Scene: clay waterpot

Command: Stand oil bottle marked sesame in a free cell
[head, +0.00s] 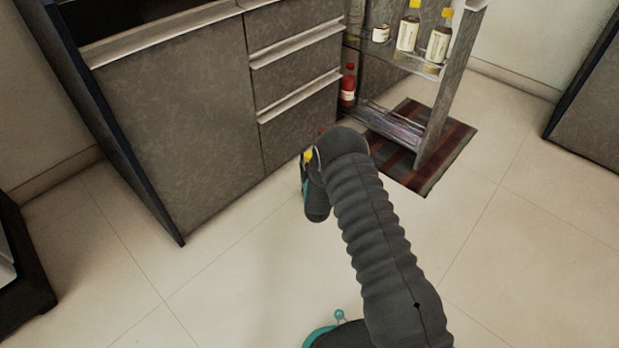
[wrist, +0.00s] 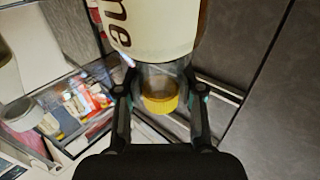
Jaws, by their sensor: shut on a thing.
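My gripper (wrist: 160,90) is shut on a bottle, the oil bottle (wrist: 150,28). The fingers hold its clear neck, and its yellow cap (wrist: 160,104) points toward the wrist camera. In the head view a yellow cap (head: 308,156) shows beside my wrist, in front of the drawers, while my arm hides most of the gripper and bottle. A pull-out rack (head: 432,125) stands open beyond, its lower tier partly hidden; I cannot tell which cells are free.
Two yellow-capped bottles (head: 408,30) (head: 439,42) and a small jar (head: 381,33) stand on the rack's upper shelf. A red bottle (head: 348,86) stands lower left. A striped mat (head: 445,150) lies below. Grey drawers (head: 295,72) are close left of the rack; open floor (head: 530,215) lies right.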

